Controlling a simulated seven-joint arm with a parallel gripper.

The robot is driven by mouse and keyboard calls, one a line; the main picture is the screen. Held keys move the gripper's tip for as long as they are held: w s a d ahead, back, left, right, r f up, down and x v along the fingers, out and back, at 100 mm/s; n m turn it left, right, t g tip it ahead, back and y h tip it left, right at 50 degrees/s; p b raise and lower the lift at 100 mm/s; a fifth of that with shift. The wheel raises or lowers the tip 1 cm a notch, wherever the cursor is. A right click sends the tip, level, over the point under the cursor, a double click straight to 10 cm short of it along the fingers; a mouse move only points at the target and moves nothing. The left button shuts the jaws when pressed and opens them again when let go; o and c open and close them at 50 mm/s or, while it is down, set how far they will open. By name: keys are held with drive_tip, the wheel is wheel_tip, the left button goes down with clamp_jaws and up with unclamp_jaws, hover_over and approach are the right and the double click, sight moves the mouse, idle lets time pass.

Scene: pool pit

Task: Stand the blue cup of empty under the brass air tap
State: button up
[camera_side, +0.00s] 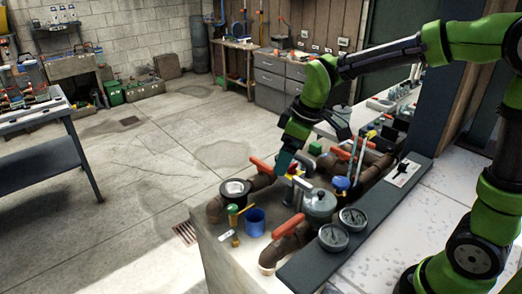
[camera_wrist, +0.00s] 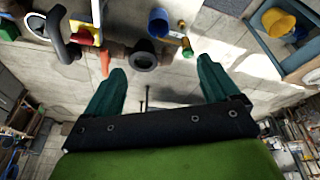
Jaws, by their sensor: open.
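The blue cup (camera_side: 255,222) stands on the pale ledge at its front left in the side view. It also shows at the top of the wrist view (camera_wrist: 158,22). Beside it is a small brass fitting with a green top (camera_side: 233,213), seen in the wrist view too (camera_wrist: 187,46). I cannot tell if this is the brass air tap. My gripper (camera_side: 284,160) hangs above the far part of the ledge, behind and right of the cup. In the wrist view its teal fingers (camera_wrist: 160,76) are spread with nothing held between them.
Brown pipes with orange handles (camera_side: 293,238), a grey lidded vessel (camera_side: 319,203) and two gauges (camera_side: 343,226) crowd the right. A yellow bucket (camera_wrist: 279,22) shows in the wrist view. Open floor (camera_side: 150,185) lies left.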

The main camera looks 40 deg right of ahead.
drive_tip(key=s+r+m+t, duration=0.4)
drive_tip(key=s+m, duration=0.5)
drive_tip(key=s, duration=0.7)
drive_tip(key=shift+d+r+y, duration=0.4)
drive_tip(key=shift+d+r, duration=0.05)
drive_tip(key=shift+r, duration=0.2)
drive_tip(key=shift+w, duration=0.1)
